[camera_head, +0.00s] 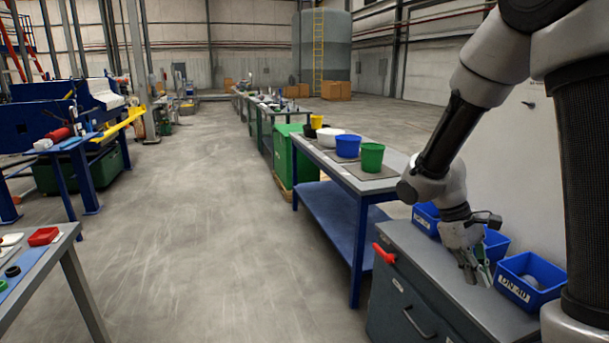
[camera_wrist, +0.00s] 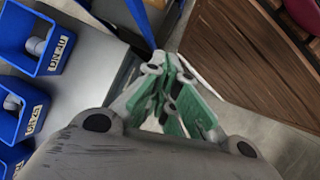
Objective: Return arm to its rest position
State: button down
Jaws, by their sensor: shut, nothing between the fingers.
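My gripper (camera_head: 477,277) hangs at the end of my bent arm, over the top of a grey cabinet (camera_head: 415,290) at the right. I cannot tell how far the fingertips are above the cabinet top.
Blue bins stand on the cabinet; one (camera_head: 530,283) is right of my gripper. A red handle (camera_head: 384,254) sticks out at the cabinet's left edge. A bench with blue and green buckets (camera_head: 372,156) stands beyond. The floor (camera_head: 200,240) to the left is clear.

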jog(key=s+r+m+t+y, duration=0.2)
jog(key=s+r+t, duration=0.2)
jog(key=s+r, duration=0.2)
jog(key=s+a+r+m+t+y, duration=0.1)
jog(key=s+r+m+t+y, duration=0.1)
jog(key=r, duration=0.9)
jog(key=s+m+t, duration=0.1)
jog(key=s+t, duration=0.1)
jog(key=s, duration=0.1)
jog(key=shift+s+r+m+y, duration=0.3)
jog(key=shift+s, duration=0.1)
jog(key=c, duration=2.2)
grip_release()
jog(key=shift+a, duration=0.1)
